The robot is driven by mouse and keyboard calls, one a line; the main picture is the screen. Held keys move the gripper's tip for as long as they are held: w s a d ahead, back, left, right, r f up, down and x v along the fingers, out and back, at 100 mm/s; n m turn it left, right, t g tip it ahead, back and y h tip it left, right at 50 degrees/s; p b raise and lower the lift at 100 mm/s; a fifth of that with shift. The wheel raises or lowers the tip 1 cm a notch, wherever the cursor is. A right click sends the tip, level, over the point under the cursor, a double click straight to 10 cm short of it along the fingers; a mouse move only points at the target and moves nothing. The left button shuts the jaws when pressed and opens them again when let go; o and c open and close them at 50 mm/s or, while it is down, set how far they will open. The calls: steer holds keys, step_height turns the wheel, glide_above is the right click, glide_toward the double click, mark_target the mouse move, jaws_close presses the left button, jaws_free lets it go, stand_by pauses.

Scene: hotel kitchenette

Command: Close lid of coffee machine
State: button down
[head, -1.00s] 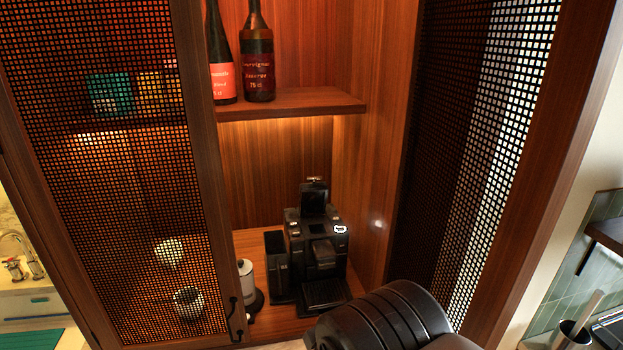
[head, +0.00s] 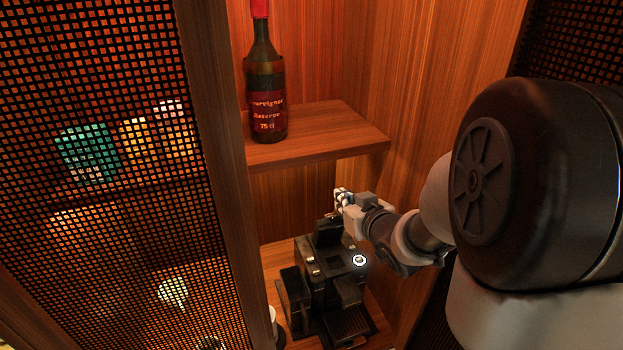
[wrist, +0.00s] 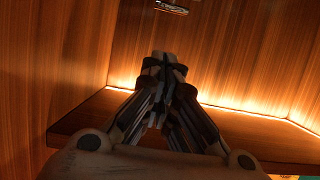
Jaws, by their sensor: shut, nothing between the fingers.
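The black coffee machine (head: 335,285) stands on the lower cabinet board in the head view. Its lid (head: 327,231) stands raised at the back of the machine's top. My gripper (head: 340,196) is just above and behind the raised lid, close to it; I cannot tell whether they touch. In the wrist view my gripper (wrist: 163,62) is shut, with its fingertips together and nothing held. The coffee machine does not show in the wrist view.
A wine bottle (head: 265,85) stands on the wooden shelf (head: 330,128) above the machine. A mesh door (head: 100,180) is on the left. A white canister (head: 272,322) is partly hidden by the door frame. The cabinet's right wall is close to my arm.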

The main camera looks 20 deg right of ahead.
mark_target(333, 214)
steer(key=x, duration=0.9)
steer(key=shift+f, duration=0.35)
steer(key=s, duration=0.1)
steer(key=s+f, duration=0.1)
steer(key=s, duration=0.1)
steer(key=shift+f, duration=0.1)
steer(key=shift+s+f, duration=0.1)
steer(key=shift+s, duration=0.05)
steer(key=shift+f, duration=0.1)
